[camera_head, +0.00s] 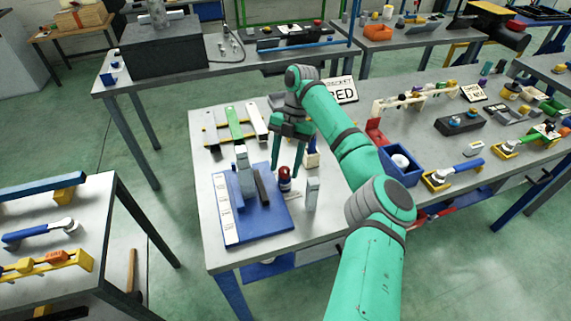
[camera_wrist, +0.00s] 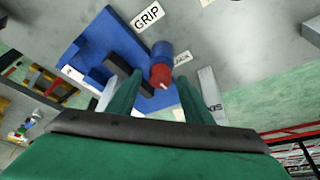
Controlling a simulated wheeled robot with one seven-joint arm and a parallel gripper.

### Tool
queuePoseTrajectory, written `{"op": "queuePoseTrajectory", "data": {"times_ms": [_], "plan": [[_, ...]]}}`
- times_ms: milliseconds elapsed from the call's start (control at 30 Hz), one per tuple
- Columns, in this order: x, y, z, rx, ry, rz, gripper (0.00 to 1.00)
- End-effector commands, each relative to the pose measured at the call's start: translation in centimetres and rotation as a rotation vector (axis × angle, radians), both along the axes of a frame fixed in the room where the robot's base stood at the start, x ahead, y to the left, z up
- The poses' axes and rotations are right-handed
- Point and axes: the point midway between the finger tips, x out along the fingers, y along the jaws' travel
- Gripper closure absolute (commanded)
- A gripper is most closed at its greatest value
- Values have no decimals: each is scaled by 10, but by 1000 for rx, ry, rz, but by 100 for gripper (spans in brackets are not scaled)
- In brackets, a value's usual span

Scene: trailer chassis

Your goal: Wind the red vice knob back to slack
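The red vice knob (camera_head: 285,178) stands on the right part of the blue vice base (camera_head: 270,222), with a dark band around it. In the wrist view the knob (camera_wrist: 160,74) shows a red end and a blue part behind it. Grey and dark vice jaws (camera_head: 240,178) stand to its left. My gripper (camera_head: 288,155) points down above and just behind the knob in the head view. In the wrist view its two green fingers (camera_wrist: 158,95) are apart, with the knob seen between their tips and nothing held. Whether a finger touches the knob cannot be told.
A grey upright block (camera_head: 312,194) stands close to the right of the knob. A blue bin (camera_head: 403,176) and a red bracket (camera_head: 375,132) lie further right. Green and white bars (camera_head: 236,123) lie behind the vice.

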Motion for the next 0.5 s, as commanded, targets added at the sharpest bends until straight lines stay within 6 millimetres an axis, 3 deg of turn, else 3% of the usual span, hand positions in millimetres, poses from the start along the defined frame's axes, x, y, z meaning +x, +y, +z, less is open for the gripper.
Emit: {"op": "queuePoseTrajectory", "data": {"times_ms": [267,500], "plan": [[1,-1,2,-1,-1,-1,54],[11,-5,29,-3,-4,-2,54]]}}
